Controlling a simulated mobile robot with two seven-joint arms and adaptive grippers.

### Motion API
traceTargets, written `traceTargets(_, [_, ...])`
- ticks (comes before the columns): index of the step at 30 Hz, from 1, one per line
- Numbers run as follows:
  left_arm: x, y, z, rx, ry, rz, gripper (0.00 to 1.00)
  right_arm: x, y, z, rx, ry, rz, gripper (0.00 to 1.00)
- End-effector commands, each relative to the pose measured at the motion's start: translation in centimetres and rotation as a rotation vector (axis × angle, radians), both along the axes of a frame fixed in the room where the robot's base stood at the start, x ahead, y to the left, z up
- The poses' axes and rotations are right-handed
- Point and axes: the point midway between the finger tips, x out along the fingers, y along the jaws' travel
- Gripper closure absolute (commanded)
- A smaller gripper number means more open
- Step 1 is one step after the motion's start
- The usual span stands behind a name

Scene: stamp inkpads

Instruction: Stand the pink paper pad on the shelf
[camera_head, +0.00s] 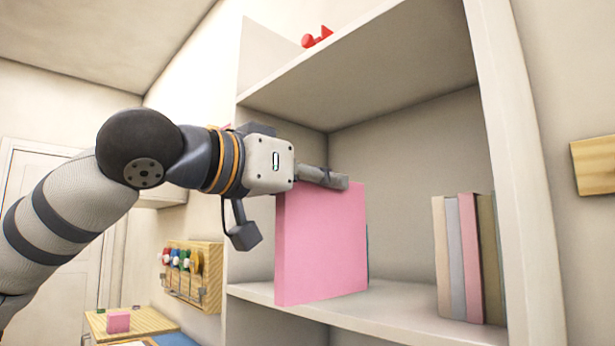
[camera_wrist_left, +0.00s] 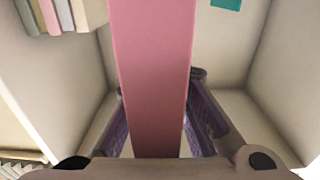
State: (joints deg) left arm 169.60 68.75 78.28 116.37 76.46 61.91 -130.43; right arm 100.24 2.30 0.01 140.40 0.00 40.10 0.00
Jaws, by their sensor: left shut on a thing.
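The pink paper pad (camera_head: 322,245) is upright at the left part of the shelf (camera_head: 395,308) in the head view. Its lower edge is at or just above the shelf board; I cannot tell whether it touches. My left gripper (camera_head: 325,178) is shut on the pad near its top edge. In the left wrist view the pad (camera_wrist_left: 153,75) runs between the two fingers of my left gripper (camera_wrist_left: 155,120). My right gripper is not in view.
Several upright books or pads (camera_head: 466,258) stand at the right of the same shelf, with free board between. A teal thing (camera_wrist_left: 227,4) shows behind the pad. A red object (camera_head: 317,37) lies on the upper shelf. A wooden rack (camera_head: 192,276) hangs at left.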

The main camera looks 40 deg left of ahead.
Motion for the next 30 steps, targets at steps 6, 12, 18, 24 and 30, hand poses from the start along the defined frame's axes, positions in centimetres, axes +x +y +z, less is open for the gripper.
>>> traceTargets(6, [2.8,-0.4,0.0,0.001,-0.002,0.001,1.00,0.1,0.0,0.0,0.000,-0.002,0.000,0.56])
traceTargets(12, [5.3,-0.7,-0.2,0.001,-0.003,0.001,1.00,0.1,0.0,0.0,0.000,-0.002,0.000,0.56])
traceTargets(18, [7.9,-1.1,-0.4,0.001,-0.002,0.002,1.00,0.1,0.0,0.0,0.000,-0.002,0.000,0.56])
traceTargets(24, [10.5,-1.4,-0.6,0.001,-0.001,0.003,1.00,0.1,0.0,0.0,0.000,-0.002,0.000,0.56])
traceTargets(30, [13.1,-1.8,-0.9,0.002,-0.001,0.002,1.00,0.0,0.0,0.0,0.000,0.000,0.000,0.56])
